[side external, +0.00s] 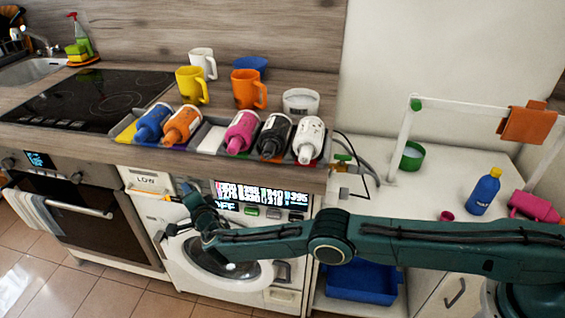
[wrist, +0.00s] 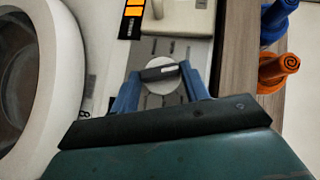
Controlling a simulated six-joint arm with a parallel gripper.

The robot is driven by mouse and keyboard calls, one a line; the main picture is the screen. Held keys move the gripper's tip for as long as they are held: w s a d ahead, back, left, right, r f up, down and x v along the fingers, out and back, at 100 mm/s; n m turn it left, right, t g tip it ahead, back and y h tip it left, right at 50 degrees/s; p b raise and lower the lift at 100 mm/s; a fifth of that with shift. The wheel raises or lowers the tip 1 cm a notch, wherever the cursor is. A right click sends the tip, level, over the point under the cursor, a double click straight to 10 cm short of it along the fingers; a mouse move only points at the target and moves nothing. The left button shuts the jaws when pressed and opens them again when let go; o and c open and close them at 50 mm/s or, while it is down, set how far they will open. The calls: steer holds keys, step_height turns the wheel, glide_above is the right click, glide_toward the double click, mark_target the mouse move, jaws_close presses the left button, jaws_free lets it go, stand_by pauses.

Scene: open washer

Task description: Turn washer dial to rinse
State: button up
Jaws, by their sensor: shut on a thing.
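The white washer (side external: 175,262) stands under the counter, its round door (side external: 262,272) facing out. Its panel display (side external: 262,196) shows figures and the word OFF. In the wrist view the washer dial (wrist: 152,88) is a round white disc with a dark raised bar, printed marks around it. My gripper (wrist: 160,76) has its blue fingers on either side of the dial and is shut on it. In the side view my gripper (side external: 180,205) is at the panel's left part, and the dial is hidden there. Which mark the dial points to is too small to read.
Several bottles lie in a tray (side external: 120,130) on the counter above, with mugs behind. An oven (side external: 95,222) is left of the washer. A blue bin (side external: 362,283) is at lower right. The washer door rim (wrist: 75,70) is close left of my gripper.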

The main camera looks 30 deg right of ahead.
steer(key=shift+w+r+n+g, duration=0.15)
steer(key=shift+r+n+g, duration=0.15)
steer(key=shift+n+g, duration=0.3)
steer(key=shift+n+g+h, duration=0.3)
steer(key=shift+g+h, duration=0.1)
steer(key=shift+g, duration=0.1)
steer(key=shift+r+g, duration=0.1)
steer(key=shift+g, duration=0.3)
steer(key=o, duration=1)
steer(key=shift+t, duration=0.4)
steer(key=shift+f, duration=0.2)
